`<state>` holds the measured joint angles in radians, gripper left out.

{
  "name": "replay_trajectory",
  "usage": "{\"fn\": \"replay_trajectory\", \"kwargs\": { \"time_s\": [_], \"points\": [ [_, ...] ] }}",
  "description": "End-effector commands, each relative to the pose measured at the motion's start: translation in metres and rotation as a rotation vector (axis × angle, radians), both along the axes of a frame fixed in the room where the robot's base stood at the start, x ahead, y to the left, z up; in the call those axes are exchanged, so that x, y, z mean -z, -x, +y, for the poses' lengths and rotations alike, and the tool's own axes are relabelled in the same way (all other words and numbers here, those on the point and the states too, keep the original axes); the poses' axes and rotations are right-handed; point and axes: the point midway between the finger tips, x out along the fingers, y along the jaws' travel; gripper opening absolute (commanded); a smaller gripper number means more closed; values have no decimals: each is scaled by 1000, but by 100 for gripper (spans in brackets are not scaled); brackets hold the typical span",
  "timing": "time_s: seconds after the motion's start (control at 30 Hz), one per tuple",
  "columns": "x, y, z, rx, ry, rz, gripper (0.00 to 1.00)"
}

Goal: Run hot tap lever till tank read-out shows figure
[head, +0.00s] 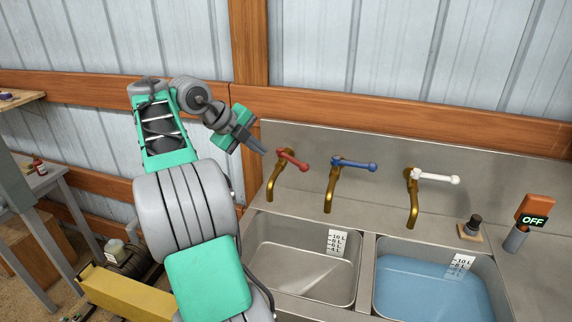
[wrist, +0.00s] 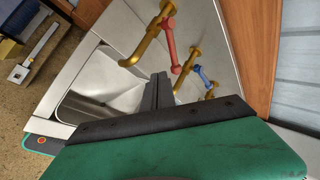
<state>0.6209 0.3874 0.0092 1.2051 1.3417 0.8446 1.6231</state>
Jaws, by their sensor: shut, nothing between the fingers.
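The red tap lever (head: 293,160) sits on a brass tap at the left of the steel sink unit, and also shows in the wrist view (wrist: 170,46). A blue lever (head: 354,163) is on the middle tap and a white lever (head: 437,178) on the right tap. No water is seen running from the spouts. My gripper (head: 262,151) is shut and empty, just left of the red lever; in the wrist view its fingers (wrist: 160,78) point at it, and I cannot tell whether they touch. A small display (head: 533,221) reads OFF.
The left basin (head: 302,262) looks empty and has a litre scale. The right basin (head: 440,251) holds blue water and has a similar scale. A black knob (head: 473,223) stands on the right rim. A grey table (head: 40,185) is at the far left.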

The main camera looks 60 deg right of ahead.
Motion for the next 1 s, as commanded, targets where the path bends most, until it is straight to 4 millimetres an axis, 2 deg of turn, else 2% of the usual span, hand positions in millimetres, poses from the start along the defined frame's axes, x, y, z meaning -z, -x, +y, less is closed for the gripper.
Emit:
{"fn": "replay_trajectory", "kwargs": {
  "time_s": [0.4,0.63,1.0],
  "points": [
    [67,25,-52,-4,-5,6,0],
    [72,38,-83,-5,-3,3,0],
    [75,40,-88,-7,-3,3,0]
  ]
}}
